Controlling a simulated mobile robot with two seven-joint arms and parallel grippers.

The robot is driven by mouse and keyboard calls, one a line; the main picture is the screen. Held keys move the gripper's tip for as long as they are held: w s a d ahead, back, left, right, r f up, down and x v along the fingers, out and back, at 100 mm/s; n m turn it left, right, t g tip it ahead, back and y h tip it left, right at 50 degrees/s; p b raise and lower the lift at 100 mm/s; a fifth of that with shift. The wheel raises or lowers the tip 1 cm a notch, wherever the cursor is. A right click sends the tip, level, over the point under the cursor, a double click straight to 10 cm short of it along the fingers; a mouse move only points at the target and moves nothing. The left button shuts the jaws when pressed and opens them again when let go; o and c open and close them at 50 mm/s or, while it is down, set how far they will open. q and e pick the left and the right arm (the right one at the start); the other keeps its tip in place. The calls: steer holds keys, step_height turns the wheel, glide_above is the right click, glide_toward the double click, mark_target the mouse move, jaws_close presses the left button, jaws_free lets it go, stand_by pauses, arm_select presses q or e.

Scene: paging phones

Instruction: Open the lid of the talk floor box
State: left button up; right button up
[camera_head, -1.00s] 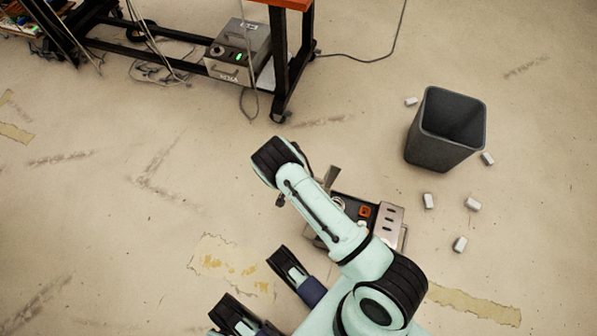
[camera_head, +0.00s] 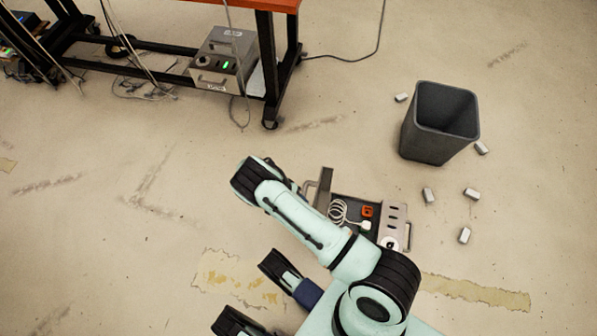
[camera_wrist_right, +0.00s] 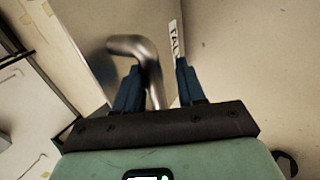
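The talk floor box (camera_head: 352,222) sits on the floor beside my right arm. In the right wrist view the lid (camera_wrist_right: 92,38) carries a partly visible label (camera_wrist_right: 174,38) and a bent metal handle (camera_wrist_right: 135,47). My right gripper (camera_wrist_right: 158,66) has its fingers apart, with the handle's bar between them, nearer the left finger. In the head view my arm hides this gripper.
A dark bin (camera_head: 438,123) stands at the right, with several small white blocks (camera_head: 429,195) around it. A wheeled bench (camera_head: 270,60) with a grey device (camera_head: 222,58) and trailing cables is at the back. The floor at the left is largely clear.

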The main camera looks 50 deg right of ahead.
steer(key=shift+o, duration=0.6)
steer(key=shift+w+a, duration=0.1)
arm_select(q)
steer(key=shift+w, duration=0.1)
steer(key=shift+t, duration=0.9)
steer(key=w+r+p, duration=0.1)
steer(key=w, duration=0.2)
steer(key=w+r+p, duration=0.1)
steer(key=w, duration=0.1)
steer(key=shift+d+r+p, duration=0.3)
arm_select(e)
steer(key=v, duration=1.3)
steer(key=shift+w+r, duration=0.15)
